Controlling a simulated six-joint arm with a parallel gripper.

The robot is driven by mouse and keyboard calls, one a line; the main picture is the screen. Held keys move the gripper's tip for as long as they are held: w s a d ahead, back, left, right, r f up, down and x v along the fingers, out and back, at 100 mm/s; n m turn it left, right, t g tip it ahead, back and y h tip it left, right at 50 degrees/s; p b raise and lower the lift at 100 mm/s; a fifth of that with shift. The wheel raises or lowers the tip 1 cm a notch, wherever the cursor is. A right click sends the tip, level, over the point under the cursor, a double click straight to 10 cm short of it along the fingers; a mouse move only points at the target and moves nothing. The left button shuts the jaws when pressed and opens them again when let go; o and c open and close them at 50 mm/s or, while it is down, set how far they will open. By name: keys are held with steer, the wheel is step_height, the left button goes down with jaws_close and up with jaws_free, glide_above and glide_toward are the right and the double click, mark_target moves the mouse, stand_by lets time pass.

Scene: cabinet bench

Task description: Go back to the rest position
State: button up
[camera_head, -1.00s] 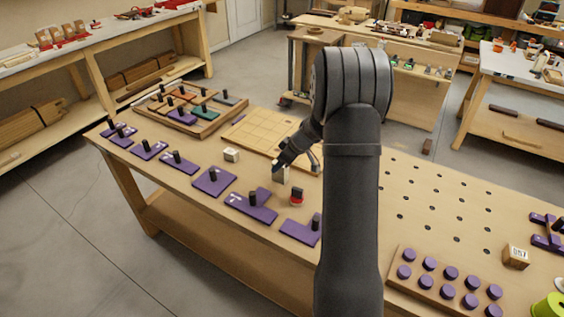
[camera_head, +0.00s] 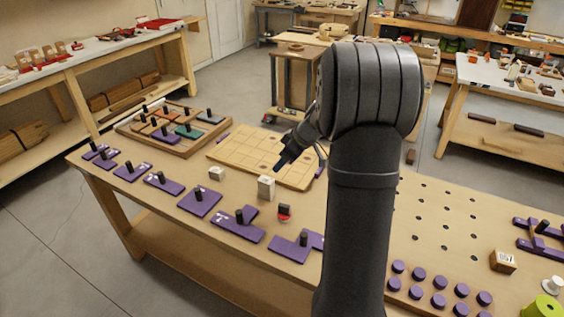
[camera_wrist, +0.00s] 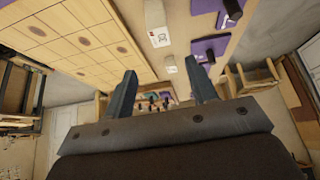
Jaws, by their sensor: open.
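My gripper (camera_head: 284,160) is above the workbench (camera_head: 160,215), near the right part of the light wooden grid board (camera_head: 240,146). In the wrist view its two fingers (camera_wrist: 162,90) are spread apart with nothing held between them. A white upright block (camera_head: 266,187) stands on the bench below and left of the gripper, apart from it. The wrist view also shows a white block (camera_wrist: 158,28) with a printed mark. My arm hides part of the bench behind it.
Purple pieces with black knobs (camera_head: 200,201) line the front edge. A small white block (camera_head: 216,173) and a red-and-black button-like piece (camera_head: 284,213) stand nearby. A tray of coloured pieces (camera_head: 150,140) is at the back left.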

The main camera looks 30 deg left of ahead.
mark_target(265, 179)
steer(key=x, duration=1.2)
steer(key=shift+a+r, duration=0.15)
steer(key=shift+r, duration=1.4)
